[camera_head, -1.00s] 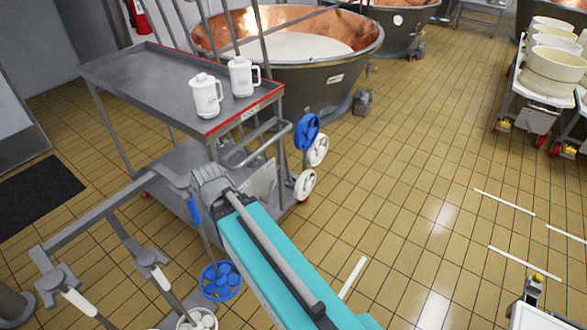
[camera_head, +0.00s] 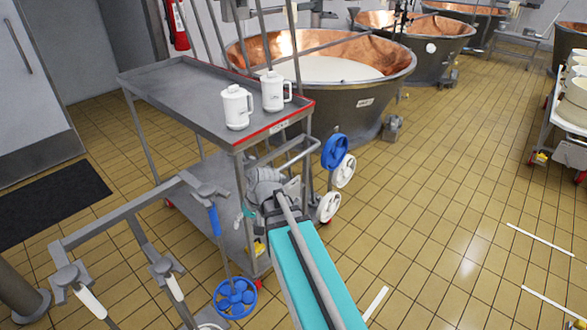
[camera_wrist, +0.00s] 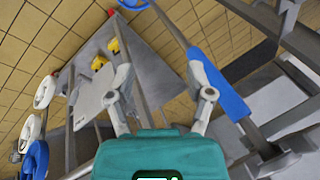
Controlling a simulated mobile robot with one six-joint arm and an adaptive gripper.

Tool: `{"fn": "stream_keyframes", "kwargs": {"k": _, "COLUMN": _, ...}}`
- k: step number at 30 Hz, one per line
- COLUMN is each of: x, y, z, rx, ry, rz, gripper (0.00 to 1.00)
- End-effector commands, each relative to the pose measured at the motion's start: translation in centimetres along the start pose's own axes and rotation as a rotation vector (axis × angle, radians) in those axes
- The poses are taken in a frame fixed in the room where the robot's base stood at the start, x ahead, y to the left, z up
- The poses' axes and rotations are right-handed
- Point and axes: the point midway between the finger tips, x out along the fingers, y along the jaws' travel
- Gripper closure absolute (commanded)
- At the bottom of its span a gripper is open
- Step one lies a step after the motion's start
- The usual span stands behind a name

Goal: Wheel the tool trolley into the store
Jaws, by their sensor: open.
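The tool trolley (camera_head: 185,90) is a grey metal cart with a red front edge, a label and a lower shelf. Two white jugs stand on its top: one jug (camera_head: 237,108) at left, the other jug (camera_head: 274,92) at right. Its push bar (camera_head: 290,152) juts from the near end. My gripper (camera_head: 241,218) is at this end, below the top and beside the bar, partly hidden by my arm. In the wrist view my gripper (camera_wrist: 160,72) has its fingers apart, with nothing clearly held between them. A white plate (camera_wrist: 97,92) shows behind the left finger. I cannot identify the store.
A rack with a blue-handled tool (camera_head: 214,219) and a blue wheel (camera_head: 235,297) stands close at left. Blue and white wheels (camera_head: 335,152) hang beside the trolley. A copper vat (camera_head: 350,95) is behind it. A dark mat (camera_head: 50,205) lies by a door (camera_head: 30,80).

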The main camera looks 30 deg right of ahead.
Motion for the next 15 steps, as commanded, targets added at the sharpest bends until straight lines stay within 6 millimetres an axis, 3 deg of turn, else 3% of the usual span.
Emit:
{"fn": "stream_keyframes", "kwargs": {"k": 5, "x": 0.9, "y": 3.0, "z": -3.8, "rx": 0.121, "ry": 0.092, "rz": -0.146, "gripper": 0.32}}
{"fn": "stream_keyframes", "kwargs": {"k": 15, "x": -0.4, "y": 9.7, "z": -10.5, "rx": 0.35, "ry": 0.292, "rz": -0.416, "gripper": 0.32}}
